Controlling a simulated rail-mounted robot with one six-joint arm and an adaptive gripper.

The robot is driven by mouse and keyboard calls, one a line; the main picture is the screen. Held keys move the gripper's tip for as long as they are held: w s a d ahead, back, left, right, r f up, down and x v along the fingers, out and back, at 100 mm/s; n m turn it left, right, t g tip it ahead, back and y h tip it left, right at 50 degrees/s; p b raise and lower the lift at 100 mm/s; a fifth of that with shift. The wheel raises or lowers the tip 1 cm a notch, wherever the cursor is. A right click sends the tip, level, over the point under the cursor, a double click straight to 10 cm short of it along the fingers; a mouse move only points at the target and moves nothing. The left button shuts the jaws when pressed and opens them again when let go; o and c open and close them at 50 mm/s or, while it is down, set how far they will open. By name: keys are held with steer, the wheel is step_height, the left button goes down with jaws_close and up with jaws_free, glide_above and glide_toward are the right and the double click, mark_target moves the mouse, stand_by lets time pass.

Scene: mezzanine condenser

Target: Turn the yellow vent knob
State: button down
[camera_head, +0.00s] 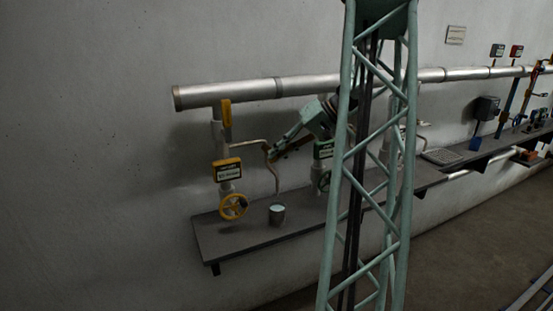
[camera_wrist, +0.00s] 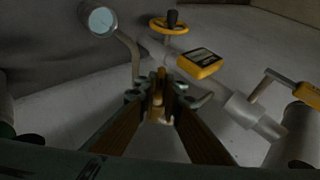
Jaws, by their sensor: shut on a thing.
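My gripper (camera_head: 268,153) reaches in from the right to the thin bent vent pipe (camera_head: 276,178) on the left valve column. In the wrist view my gripper (camera_wrist: 161,100) has its fingers closed around a small yellow-brown piece (camera_wrist: 161,76), which appears to be the yellow vent knob. The fingers hide most of it, so I cannot tell how far it is turned. The thin pipe's open end points down over a metal cup (camera_head: 277,214). The cup also shows at the top of the wrist view (camera_wrist: 100,18).
A large pipe (camera_head: 300,83) runs above the dark shelf (camera_head: 235,243). A green handwheel (camera_head: 324,181) stands right. The shelf's left end is clear.

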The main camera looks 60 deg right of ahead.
steer(key=t+y, duration=0.1)
steer(key=m+t+y+b, duration=0.1)
steer(key=y, duration=0.1)
steer(key=shift+s+d+f+t, duration=0.1)
steer(key=shift+d+f+t, duration=0.1)
steer(key=shift+f+t, duration=0.15)
steer(key=shift+f+m+t+y+b, duration=0.15)
steer(key=shift+m+t+y+b, duration=0.2)
steer(key=shift+m+t+y, duration=0.85)
steer(key=shift+n+t+y, duration=0.4)
steer(key=shift+t, duration=0.15)
steer(key=c, duration=2.8)
jaws_free()
steer(key=shift+s, duration=0.1)
steer(key=v, duration=1.1)
steer(key=shift+s+d, duration=0.25)
steer(key=shift+s, duration=0.1)
